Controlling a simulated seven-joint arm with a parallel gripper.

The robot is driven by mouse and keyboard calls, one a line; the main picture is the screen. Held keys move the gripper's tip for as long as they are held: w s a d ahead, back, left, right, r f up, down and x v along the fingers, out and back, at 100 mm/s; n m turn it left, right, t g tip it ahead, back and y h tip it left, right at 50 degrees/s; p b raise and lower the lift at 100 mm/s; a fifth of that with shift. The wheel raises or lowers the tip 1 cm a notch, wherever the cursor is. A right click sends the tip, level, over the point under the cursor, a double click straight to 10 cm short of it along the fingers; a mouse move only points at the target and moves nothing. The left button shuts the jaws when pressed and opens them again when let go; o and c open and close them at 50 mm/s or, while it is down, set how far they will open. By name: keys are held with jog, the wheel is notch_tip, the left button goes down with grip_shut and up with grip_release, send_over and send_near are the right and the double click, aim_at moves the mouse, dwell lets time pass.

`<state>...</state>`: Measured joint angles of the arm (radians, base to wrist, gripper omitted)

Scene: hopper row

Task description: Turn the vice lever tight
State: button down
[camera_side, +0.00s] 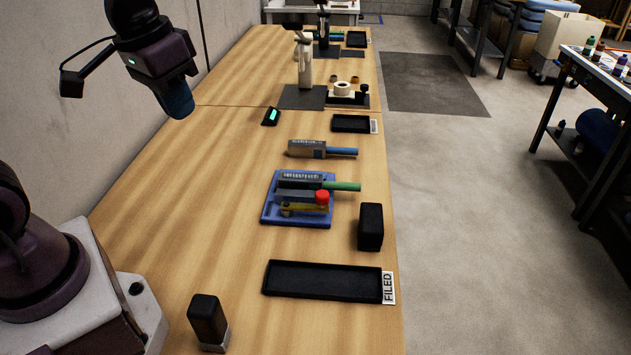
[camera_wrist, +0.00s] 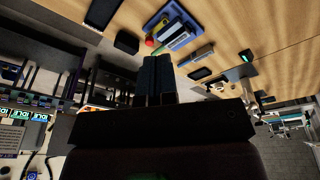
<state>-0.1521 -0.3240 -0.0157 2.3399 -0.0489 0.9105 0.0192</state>
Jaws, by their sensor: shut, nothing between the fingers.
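The vice has a blue base plate (camera_side: 268,213) and grey jaws on the wooden bench. Its yellow lever (camera_side: 298,208) ends in a red knob (camera_side: 322,197) at the right. A green-handled file (camera_side: 345,186) lies at the jaws, its handle sticking out to the right. The red knob also shows in the wrist view (camera_wrist: 149,42). My gripper (camera_side: 180,104) is high above the bench, left of and well apart from the vice. Its blue-grey fingers (camera_wrist: 155,78) are together and empty, and touch nothing. They hide part of the wrist view.
A blue-handled file (camera_side: 340,152) lies behind the vice. A black block (camera_side: 371,226) stands at its front right, and another dark block (camera_side: 207,320) nearer. A black tray labelled FILED (camera_side: 325,283) lies in front. A smaller tray (camera_side: 350,124) is behind. Bench left of the vice is clear.

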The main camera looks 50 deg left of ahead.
jog(key=w+a+f+g+h, duration=0.2)
jog(key=w+a+f, duration=0.2)
jog(key=w+f, duration=0.45)
jog(key=m+h, duration=0.5)
send_near(313, 180)
jog(key=s, duration=0.3)
jog(key=shift+s+a+r, duration=0.1)
jog(key=shift+a+r, duration=0.2)
jog(key=shift+r, duration=0.1)
jog(key=w+d+f+m, duration=0.1)
jog(key=d+f, duration=0.1)
jog(key=w+d+f+m, duration=0.1)
jog(key=d+f, duration=0.1)
jog(key=w+d+f+m, duration=0.1)
jog(key=d+f, duration=0.1)
jog(key=shift+w+d+t, duration=0.15)
jog(key=shift+w+t, duration=0.2)
jog(key=shift+t, duration=0.05)
jog(key=shift+s+d+r, duration=0.1)
jog(key=shift+s+d, duration=0.35)
jog(key=shift+d, duration=0.4)
jog(key=shift+s+d, duration=0.4)
jog(key=shift+d, duration=0.45)
